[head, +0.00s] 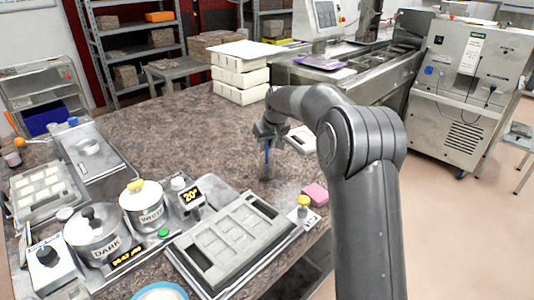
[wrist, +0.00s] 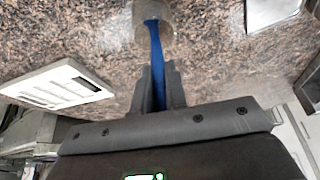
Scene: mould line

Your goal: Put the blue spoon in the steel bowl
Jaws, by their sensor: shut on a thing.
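My gripper (head: 268,133) is over the middle of the stone worktop, shut on the blue spoon (head: 267,154). In the wrist view the spoon (wrist: 158,62) runs out from between the fingers (wrist: 159,88). Its far end overlaps a small round grey holder or cup (wrist: 152,36); I cannot tell whether it is inside it or only in front of it.
Two lidded pots, dark (head: 92,232) and white (head: 144,207), stand front left. A grey mould tray (head: 229,243) is in front, with a pink block (head: 315,194) to its right. White boxes (head: 240,72) are stacked behind. The worktop's left middle (head: 170,135) is clear.

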